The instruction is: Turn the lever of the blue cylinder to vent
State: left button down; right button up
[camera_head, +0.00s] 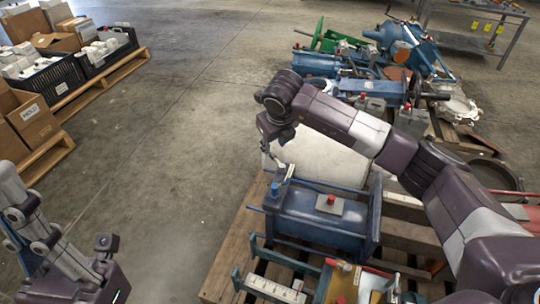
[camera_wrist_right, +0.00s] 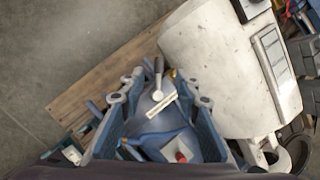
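The blue cylinder (camera_head: 318,218) lies on a wooden pallet between blue end plates, with a red button on top. A blue fitting stands at its left end in the head view. In the right wrist view I look along the blue cylinder (camera_wrist_right: 152,122). The lever (camera_wrist_right: 158,72) has a dark handle and a pale round hub near a white strip. My right gripper (camera_head: 270,153) points down above that end; in the wrist view its fingers (camera_wrist_right: 160,92) are apart on either side of the lever, with nothing visibly held. My left gripper (camera_head: 60,262) is partly cut off at lower left, away from the cylinder.
Several machine parts crowd the pallet (camera_head: 228,270), including a white block (camera_head: 322,160) behind the cylinder and a green-framed part in front. Boxes and black crates (camera_head: 55,80) stand on pallets at upper left. The concrete floor (camera_head: 165,150) between is clear.

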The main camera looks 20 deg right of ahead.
aim_at(272, 154)
jog(key=b+x, duration=0.2)
jog(key=x, duration=0.4)
jog(key=shift+f, duration=0.2)
jog(key=shift+c, duration=0.2)
grip_shut()
